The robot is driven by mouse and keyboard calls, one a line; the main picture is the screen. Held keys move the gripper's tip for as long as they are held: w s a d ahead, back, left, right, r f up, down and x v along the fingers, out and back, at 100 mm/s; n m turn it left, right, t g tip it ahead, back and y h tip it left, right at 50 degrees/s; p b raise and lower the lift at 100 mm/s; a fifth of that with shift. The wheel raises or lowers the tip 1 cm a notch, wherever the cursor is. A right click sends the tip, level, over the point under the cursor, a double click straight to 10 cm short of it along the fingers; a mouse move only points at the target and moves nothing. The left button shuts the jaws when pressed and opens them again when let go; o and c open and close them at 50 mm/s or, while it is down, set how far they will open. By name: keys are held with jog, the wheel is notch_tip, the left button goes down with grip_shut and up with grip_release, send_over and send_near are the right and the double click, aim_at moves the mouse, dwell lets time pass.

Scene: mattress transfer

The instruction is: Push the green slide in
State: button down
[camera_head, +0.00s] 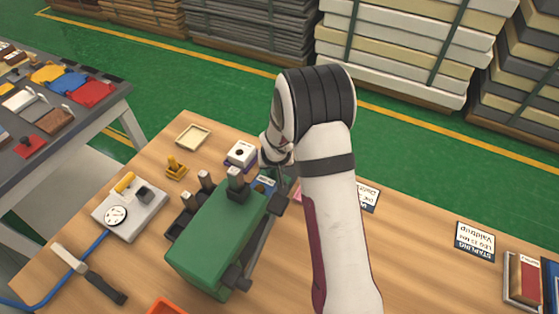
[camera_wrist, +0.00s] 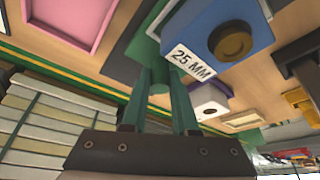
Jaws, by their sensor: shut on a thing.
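The green slide (camera_wrist: 158,88) shows in the wrist view as a short green rounded piece between my gripper's fingers. My gripper (camera_wrist: 157,76) has its two dark green fingers shut on it, one on each side. Beside it are a blue block (camera_wrist: 222,30) with a dark round knob and a white "25 MM" label. In the head view, my gripper (camera_head: 280,165) is at the far end of a large green machine body (camera_head: 215,240); my arm hides part of the contact, and the slide cannot be made out there. How far in it sits is unclear.
A pink tray (camera_wrist: 68,22) lies near the gripper. The table's right middle is mostly bare.

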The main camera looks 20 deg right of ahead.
jog(key=c, duration=0.7)
grip_release()
jog(key=shift+r, duration=0.15)
